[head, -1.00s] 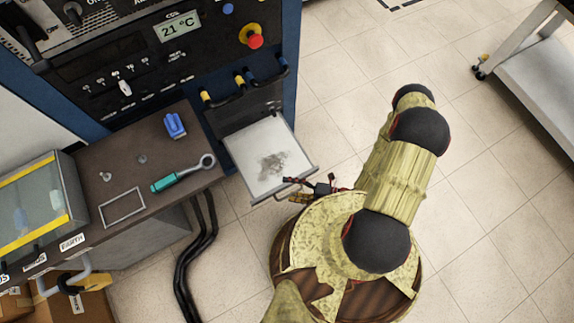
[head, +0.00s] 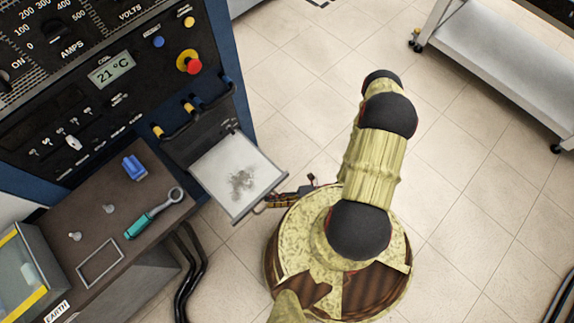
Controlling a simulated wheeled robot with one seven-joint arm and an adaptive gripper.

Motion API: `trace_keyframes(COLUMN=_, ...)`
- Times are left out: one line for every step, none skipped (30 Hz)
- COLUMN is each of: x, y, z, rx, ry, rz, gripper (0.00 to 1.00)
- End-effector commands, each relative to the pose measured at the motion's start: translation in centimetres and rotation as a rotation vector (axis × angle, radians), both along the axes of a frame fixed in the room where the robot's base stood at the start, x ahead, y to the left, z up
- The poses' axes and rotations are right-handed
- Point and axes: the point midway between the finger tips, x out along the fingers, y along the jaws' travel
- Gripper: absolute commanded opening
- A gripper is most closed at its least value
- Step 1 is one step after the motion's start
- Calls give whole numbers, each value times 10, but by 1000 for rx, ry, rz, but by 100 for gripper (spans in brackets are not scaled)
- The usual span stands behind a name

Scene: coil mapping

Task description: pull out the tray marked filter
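A flat tray (head: 212,178) with a pale surface and a patch of grey debris sticks out of the front of the dark instrument cabinet. Its rim is thin and metallic, and a bar runs along its front edge. I cannot read a filter mark on it. My gripper (head: 268,204) is at the tray's front right edge, close to the bar. It is small, dark and partly hidden by my own arm, so I cannot tell whether its fingers are open or closed, or whether they touch the bar.
The cabinet (head: 110,95) carries a 21 °C display, a red knob (head: 190,63) and yellow-banded handles above the tray. A dark bench (head: 150,185) left of the tray holds a blue block, a teal-handled tool and a frame. Black cables hang below. Open floor lies right; a grey cart (head: 490,70) stands beyond.

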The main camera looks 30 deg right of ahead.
Motion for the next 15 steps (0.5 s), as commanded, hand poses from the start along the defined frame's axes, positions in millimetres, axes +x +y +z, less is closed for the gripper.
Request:
trace_keyframes(x=-1, y=-4, z=0, rx=-1, ry=-1, rz=-3, gripper=27)
trace_keyframes(x=-2, y=-5, z=0, rx=0, ry=0, rz=-3, gripper=27)
trace_keyframes(x=-3, y=-7, z=0, rx=0, ry=1, rz=-3, gripper=27)
trace_keyframes(x=-4, y=-9, z=0, rx=0, ry=1, rz=-3, gripper=27)
trace_keyframes(x=-5, y=-11, z=0, rx=0, ry=1, rz=-3, gripper=27)
trace_keyframes(x=-6, y=-13, z=0, rx=-1, ry=2, rz=-2, gripper=27)
trace_keyframes(x=-7, y=-15, z=0, rx=-1, ry=2, rz=-2, gripper=27)
trace_keyframes(x=-8, y=-16, z=0, rx=-1, ry=2, rz=-3, gripper=27)
trace_keyframes(x=-9, y=-18, z=0, rx=-1, ry=2, rz=-2, gripper=27)
trace_keyframes(x=-10, y=-20, z=1, rx=-1, ry=2, rz=-2, gripper=27)
trace_keyframes(x=-11, y=-22, z=1, rx=-2, ry=2, rz=-3, gripper=27)
trace_keyframes(x=-12, y=-24, z=1, rx=-2, ry=2, rz=-3, gripper=27)
trace_keyframes(x=-13, y=-25, z=1, rx=-1, ry=3, rz=-2, gripper=27)
trace_keyframes(x=-14, y=-27, z=1, rx=-2, ry=3, rz=-3, gripper=27)
trace_keyframes(x=-15, y=-29, z=1, rx=-3, ry=4, rz=-3, gripper=27)
